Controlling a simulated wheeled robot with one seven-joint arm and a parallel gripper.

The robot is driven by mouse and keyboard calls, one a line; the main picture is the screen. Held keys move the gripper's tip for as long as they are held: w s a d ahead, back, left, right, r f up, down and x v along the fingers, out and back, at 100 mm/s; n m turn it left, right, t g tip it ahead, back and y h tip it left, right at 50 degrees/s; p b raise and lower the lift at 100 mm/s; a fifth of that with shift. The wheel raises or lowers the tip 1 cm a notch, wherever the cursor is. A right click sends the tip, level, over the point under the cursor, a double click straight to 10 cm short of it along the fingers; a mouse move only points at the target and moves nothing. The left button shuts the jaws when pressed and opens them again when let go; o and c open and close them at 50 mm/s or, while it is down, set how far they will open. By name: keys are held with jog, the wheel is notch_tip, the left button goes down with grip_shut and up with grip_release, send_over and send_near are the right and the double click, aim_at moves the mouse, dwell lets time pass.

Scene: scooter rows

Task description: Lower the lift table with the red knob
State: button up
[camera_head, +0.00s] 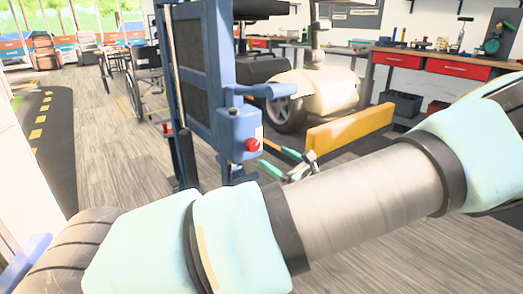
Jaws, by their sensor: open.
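The red knob (252,145) sticks out of a blue box (237,124) on a blue upright frame with dark panels (199,75). My gripper (263,156) is open, its two teal fingers pointing left toward the knob from the lower right. The fingertips appear close to the knob; whether they touch it I cannot tell. Nothing shows between the fingers. Which part is the lift table's top is not clear from this view. My arm crosses the foreground and hides the floor below the gripper.
A yellow-orange panel (350,128) stands just right of my gripper. A cream scooter (316,90) is behind it. A workbench with red drawers (444,67) lines the back right. A wheelchair (147,82) stands back left. Wooden floor (110,135) left of the frame is clear.

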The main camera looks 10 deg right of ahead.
aim_at(255, 145)
jog(key=x, duration=0.9)
jog(key=shift+w+a, duration=0.25)
jog(key=shift+w, duration=0.05)
jog(key=c, duration=1.4)
